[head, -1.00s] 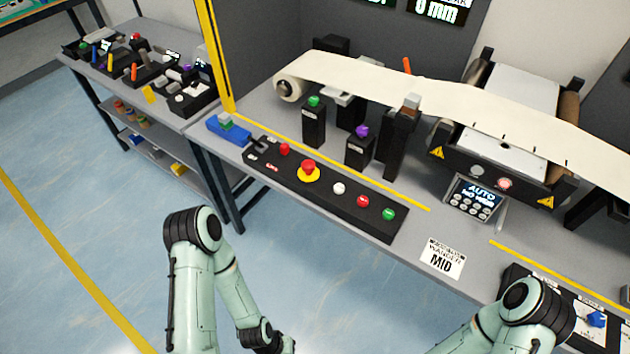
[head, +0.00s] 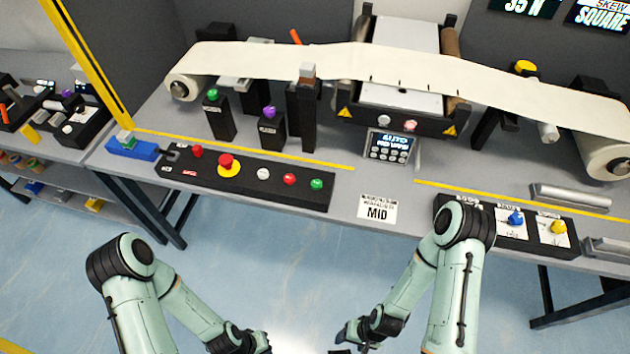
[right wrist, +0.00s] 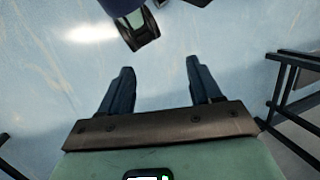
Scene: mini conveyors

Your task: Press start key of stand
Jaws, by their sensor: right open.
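A long black control panel (head: 268,194) lies along the front of the bench in the head view. It carries a red mushroom button on a yellow disc (head: 228,165), a small red button (head: 197,151), a white button (head: 263,173), a red button (head: 289,179) and a green button (head: 316,184) at its right end. The key labels are too small to read. My right gripper (right wrist: 160,68) is open and empty over the floor, well away from the panel. My left gripper is cut off below the head view.
Posts with a green knob (head: 213,95) and a purple knob (head: 269,112) stand behind the panel. A display keypad (head: 390,146) and a MID card (head: 377,209) are to its right. A box with blue and yellow knobs (head: 513,231) sits further right. The floor before the bench is clear.

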